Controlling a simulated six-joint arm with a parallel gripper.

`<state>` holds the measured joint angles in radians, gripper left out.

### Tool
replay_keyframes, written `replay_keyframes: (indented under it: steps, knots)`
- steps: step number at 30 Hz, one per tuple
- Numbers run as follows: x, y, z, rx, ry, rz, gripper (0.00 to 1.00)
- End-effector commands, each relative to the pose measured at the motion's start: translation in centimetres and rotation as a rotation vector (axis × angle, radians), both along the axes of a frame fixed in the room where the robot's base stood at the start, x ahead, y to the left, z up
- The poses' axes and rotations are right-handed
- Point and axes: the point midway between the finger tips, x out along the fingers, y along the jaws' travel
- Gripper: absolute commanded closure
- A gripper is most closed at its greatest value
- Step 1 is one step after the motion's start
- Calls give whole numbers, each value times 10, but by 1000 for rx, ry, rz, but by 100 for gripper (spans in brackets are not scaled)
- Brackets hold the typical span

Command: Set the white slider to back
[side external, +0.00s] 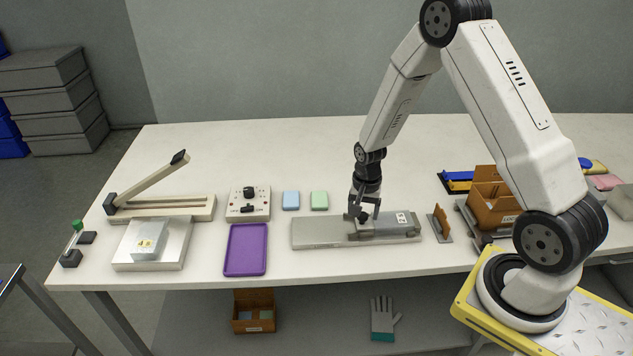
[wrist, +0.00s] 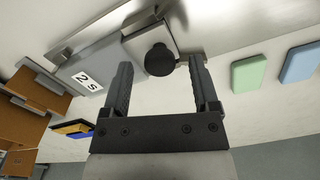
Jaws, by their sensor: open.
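My gripper (side external: 364,213) is open over the grey metal rail (side external: 316,232). In the wrist view my gripper's fingers (wrist: 160,66) stand on either side of a round black knob (wrist: 160,60); I cannot tell whether they touch it. A cream control box (side external: 236,197) with a black dial and a small black slot control stands well to the left. I cannot tell which part is the white slider.
A blue pad (side external: 291,201) and a green pad (side external: 319,201) lie behind the rail. A purple tray (side external: 246,250) and a lever press (side external: 160,206) are to the left. A brown bin (side external: 492,207) and an upright brown plate (side external: 441,221) stand right of the rail.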

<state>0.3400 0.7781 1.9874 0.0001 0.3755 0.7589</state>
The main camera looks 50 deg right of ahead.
Motion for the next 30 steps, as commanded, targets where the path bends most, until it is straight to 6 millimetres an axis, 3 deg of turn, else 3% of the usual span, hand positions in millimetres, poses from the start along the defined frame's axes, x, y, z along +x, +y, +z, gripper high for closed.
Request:
replay_keyframes:
  steps: [10, 11, 15, 18, 30]
  knots:
    - [0, 0, -3, 0, 0, 0, 23]
    - [0, 0, -3, 0, 0, 0, 29]
    - [0, 0, -2, 0, 0, 0, 73]
    - [0, 0, -2, 0, 0, 0, 100]
    - [0, 0, -2, 1, 0, 0, 100]
